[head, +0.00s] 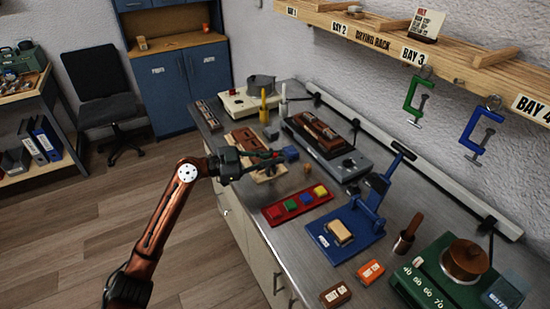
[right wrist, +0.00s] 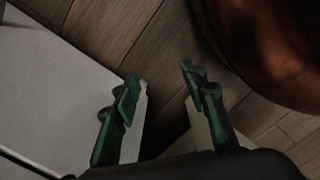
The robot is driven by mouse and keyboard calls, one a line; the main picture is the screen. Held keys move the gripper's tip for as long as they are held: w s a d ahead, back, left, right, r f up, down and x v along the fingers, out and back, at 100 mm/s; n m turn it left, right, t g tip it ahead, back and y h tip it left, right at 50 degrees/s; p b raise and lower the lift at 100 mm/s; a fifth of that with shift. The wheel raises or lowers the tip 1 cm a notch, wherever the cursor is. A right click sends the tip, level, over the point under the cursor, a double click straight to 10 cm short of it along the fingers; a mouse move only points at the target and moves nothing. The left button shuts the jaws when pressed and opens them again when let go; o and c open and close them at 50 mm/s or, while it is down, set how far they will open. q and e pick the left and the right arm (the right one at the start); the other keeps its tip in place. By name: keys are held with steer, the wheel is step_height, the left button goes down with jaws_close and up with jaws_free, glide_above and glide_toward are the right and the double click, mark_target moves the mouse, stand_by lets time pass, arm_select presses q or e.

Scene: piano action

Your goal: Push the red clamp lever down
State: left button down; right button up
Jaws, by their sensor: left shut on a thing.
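My left gripper (head: 275,159) reaches in from the left over the near edge of the workbench, above a wooden clamp fixture (head: 243,137). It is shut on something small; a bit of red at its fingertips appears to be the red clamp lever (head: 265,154). The gripper hides most of the lever, so its angle is hard to tell. My right gripper (right wrist: 160,82) shows only in the right wrist view; its green-padded fingers are apart with nothing between them.
A small blue block (head: 291,154) lies just right of the left gripper. A red tray (head: 297,206) with coloured blocks, a grey machine (head: 345,168) and a blue press (head: 345,240) stand on the workbench (head: 300,258).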

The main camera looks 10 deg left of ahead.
arm_select(q)
steer(key=c, duration=2)
jaws_free()
steer(key=shift+a, duration=0.1)
steer(key=v, duration=1.2)
steer(key=shift+f, duration=0.1)
